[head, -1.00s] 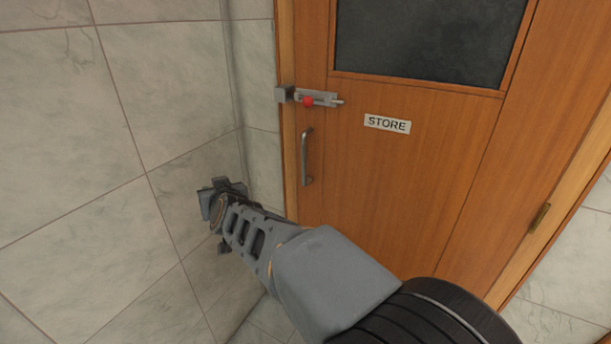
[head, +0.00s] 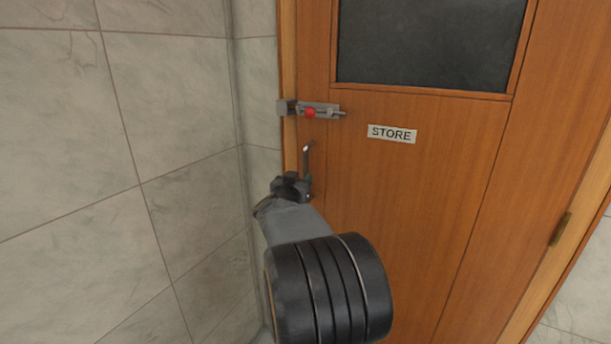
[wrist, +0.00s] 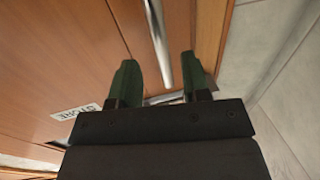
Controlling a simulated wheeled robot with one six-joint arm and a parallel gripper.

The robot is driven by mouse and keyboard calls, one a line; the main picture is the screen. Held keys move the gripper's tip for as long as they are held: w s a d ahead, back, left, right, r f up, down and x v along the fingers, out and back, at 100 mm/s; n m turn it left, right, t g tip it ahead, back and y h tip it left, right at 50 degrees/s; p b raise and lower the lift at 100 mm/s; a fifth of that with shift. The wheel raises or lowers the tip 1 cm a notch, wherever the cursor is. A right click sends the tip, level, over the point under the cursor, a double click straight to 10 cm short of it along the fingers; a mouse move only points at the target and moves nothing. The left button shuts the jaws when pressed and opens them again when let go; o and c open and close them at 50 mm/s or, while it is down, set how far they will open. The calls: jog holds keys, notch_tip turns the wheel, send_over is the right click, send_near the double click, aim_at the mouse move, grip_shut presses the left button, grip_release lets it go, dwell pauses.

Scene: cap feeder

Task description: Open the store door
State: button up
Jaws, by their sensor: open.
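The wooden store door (head: 430,200) stands shut in its frame, with a dark window and a STORE sign (head: 392,133). Its upright metal handle (head: 306,155) is near the left edge. Above it is a slide bolt (head: 322,109) with a red knob (head: 310,113); its rod sticks out to the right. I cannot tell whether its left end is in the keeper (head: 285,107). My gripper (head: 291,186) is at the handle's lower part, which it partly hides. In the wrist view my gripper (wrist: 160,80) is open, with the handle (wrist: 158,40) between the lines of its fingers; contact is unclear.
A pale tiled wall (head: 170,130) stands close on the left, meeting the door frame in a corner. A hinge (head: 561,229) is on the door's right edge. More tiled wall (head: 590,270) shows at the lower right.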

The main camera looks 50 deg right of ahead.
aim_at(305, 174)
jog(key=shift+x, duration=2.7)
grip_shut()
